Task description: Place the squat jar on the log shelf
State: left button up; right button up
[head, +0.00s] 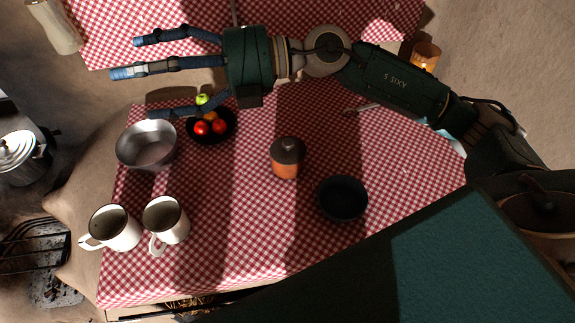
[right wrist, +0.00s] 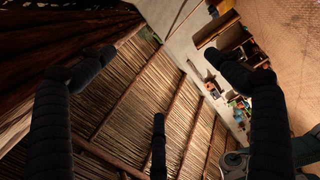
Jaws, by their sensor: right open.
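A squat jar (head: 286,165), orange below with a dark top and small knob, stands on the red-and-white checked cloth in the head view. My right gripper (head: 135,75) reaches across above the cloth, up and left of the jar and apart from it. Its three dark fingers are spread and empty. In the right wrist view its fingers (right wrist: 158,100) frame a slatted pole surface and a distant wall, with nothing between them. I cannot make out the log shelf for certain. My left gripper is not in view.
Near the jar stand a dark bowl (head: 342,198), a metal bowl (head: 147,146), a dark fruit plate (head: 230,134) and two white mugs, one left (head: 113,228) and one right (head: 165,221). A lit amber candle glass (head: 425,57) is at upper right. Cloth below the jar is clear.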

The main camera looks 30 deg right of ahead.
jog(key=s+d+f+n+g+h, duration=0.1)
jog(key=s+f+n+g+h, duration=0.2)
jog(key=f, duration=0.7)
jog(key=n+t+h+b, duration=0.3)
jog(key=n+h, duration=0.1)
jog(key=h, duration=0.9)
send_near(290, 152)
jog(key=shift+w+a+f, duration=0.2)
jog(key=shift+a+f, duration=0.05)
jog(key=shift+f, duration=0.25)
jog(key=shift+w+a+f, duration=0.15)
jog(key=shift+a+f, duration=0.05)
jog(key=shift+f, duration=0.3)
jog(key=shift+w+d+f+g+h, duration=0.1)
jog(key=shift+f+g+h, duration=0.2)
jog(key=b+x, duration=0.2)
jog(key=x, duration=0.3)
jog(key=shift+r+b, duration=0.1)
jog(key=shift+b, duration=0.25)
jog(key=b+x, duration=0.1)
jog(key=x, duration=0.4)
jog(key=shift+w+b, duration=0.3)
jog(key=shift+b, duration=0.1)
jog(key=shift+r, duration=0.1)
jog(key=c, duration=1.8)
